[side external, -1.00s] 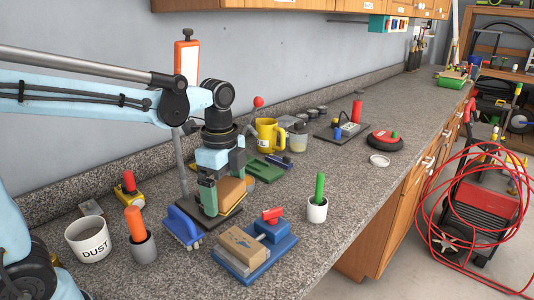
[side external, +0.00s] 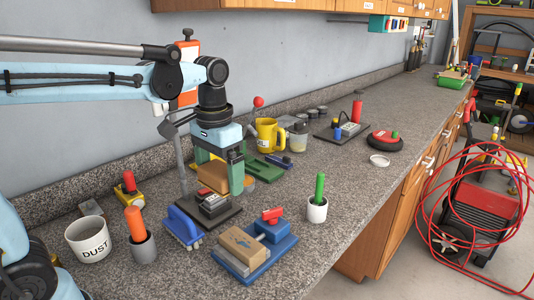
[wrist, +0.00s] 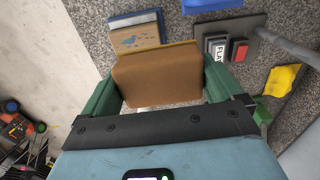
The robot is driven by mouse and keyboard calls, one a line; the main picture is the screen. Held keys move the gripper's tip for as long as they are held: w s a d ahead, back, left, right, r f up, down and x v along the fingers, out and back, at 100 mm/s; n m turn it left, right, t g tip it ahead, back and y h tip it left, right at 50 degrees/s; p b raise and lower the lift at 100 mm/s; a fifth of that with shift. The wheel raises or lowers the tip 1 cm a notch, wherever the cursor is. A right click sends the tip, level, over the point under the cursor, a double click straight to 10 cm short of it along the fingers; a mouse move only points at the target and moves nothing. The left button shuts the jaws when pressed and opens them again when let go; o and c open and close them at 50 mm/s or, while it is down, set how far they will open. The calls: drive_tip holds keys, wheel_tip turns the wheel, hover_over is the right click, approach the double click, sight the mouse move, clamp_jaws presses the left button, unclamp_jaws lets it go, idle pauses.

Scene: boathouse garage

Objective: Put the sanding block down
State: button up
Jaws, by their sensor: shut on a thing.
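The sanding block (side external: 212,176) is brown with a thin yellow layer along one edge. My gripper (side external: 222,176) is shut on it, with a green finger on each side. In the side view the near finger hides part of the block. It appears held above the counter, behind a dark plate; the exact gap underneath cannot be told. In the wrist view the block's broad brown face (wrist: 157,77) fills the space between the fingers of my gripper (wrist: 160,84).
A dark plate with a red-and-black device (side external: 212,203) and a post stands in front. A blue brush (side external: 182,226), a blue vise (side external: 262,262) with a wooden block (side external: 240,243), and a white cup (side external: 316,210) are nearby. A yellow mug (side external: 268,134) stands behind. Bare counter (side external: 345,195) lies right.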

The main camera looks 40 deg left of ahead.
drive_tip(key=w+a+f, duration=0.1)
drive_tip(key=w+f, duration=0.3)
drive_tip(key=w, duration=0.5)
drive_tip(key=w+a+f, duration=0.1)
drive_tip(key=w+f, duration=0.3)
drive_tip(key=w, duration=0.5)
drive_tip(key=shift+w+a+n, duration=0.2)
drive_tip(key=shift+a+n, duration=0.05)
drive_tip(key=shift+n, duration=0.15)
drive_tip(key=shift+f, duration=0.1)
drive_tip(key=shift+f, duration=4.75)
drive_tip(key=shift+f, duration=0.6)
